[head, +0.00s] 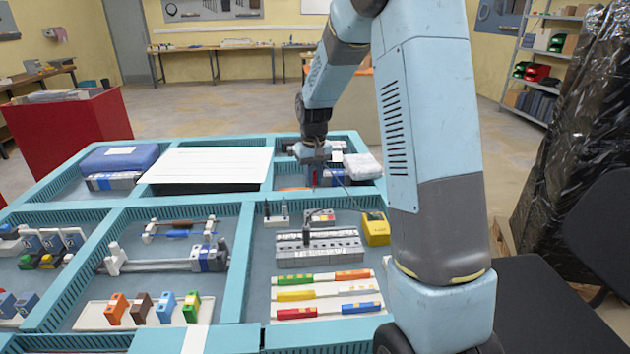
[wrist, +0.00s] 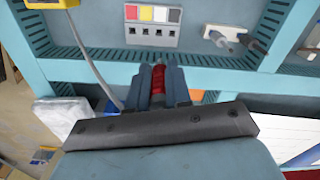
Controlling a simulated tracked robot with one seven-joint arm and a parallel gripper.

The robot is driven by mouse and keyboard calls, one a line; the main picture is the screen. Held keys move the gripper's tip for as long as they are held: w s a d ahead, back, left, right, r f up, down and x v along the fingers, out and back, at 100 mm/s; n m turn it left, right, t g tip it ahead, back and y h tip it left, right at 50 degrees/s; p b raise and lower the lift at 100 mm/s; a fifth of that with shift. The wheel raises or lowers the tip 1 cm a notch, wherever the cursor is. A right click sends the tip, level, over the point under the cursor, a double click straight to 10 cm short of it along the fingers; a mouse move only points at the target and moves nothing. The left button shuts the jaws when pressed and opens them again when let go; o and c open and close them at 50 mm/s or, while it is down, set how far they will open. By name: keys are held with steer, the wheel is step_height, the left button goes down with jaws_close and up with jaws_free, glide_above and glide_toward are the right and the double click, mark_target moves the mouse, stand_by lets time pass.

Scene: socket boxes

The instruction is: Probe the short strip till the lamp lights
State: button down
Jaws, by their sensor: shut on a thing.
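My gripper (head: 314,170) is shut on a red probe (wrist: 158,80), held above the divider behind the front-right compartment. In the wrist view my gripper (wrist: 157,88) points toward the short strip (wrist: 152,38), and the probe tip is apart from it.
A long grey socket block (head: 318,248) lies in front of the short strip, with a dark upright piece near its back edge. A small white holder with dark pegs (head: 276,219) stands to the left. Coloured bars (head: 323,294) lie nearer. Teal dividers (head: 250,240) edge the compartments.

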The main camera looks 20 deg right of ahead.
steer(key=shift+s+f, duration=0.25)
steer(key=shift+f, duration=0.65)
steer(key=shift+s+f, duration=0.25)
steer(key=shift+f, duration=0.65)
steer(key=shift+s+f, duration=0.25)
steer(key=shift+f, duration=0.65)
steer(key=shift+s+f, duration=0.1)
steer(key=shift+f, duration=0.2)
steer(key=c, duration=1.6)
jaws_free()
jaws_close()
steer(key=shift+f, duration=0.95)
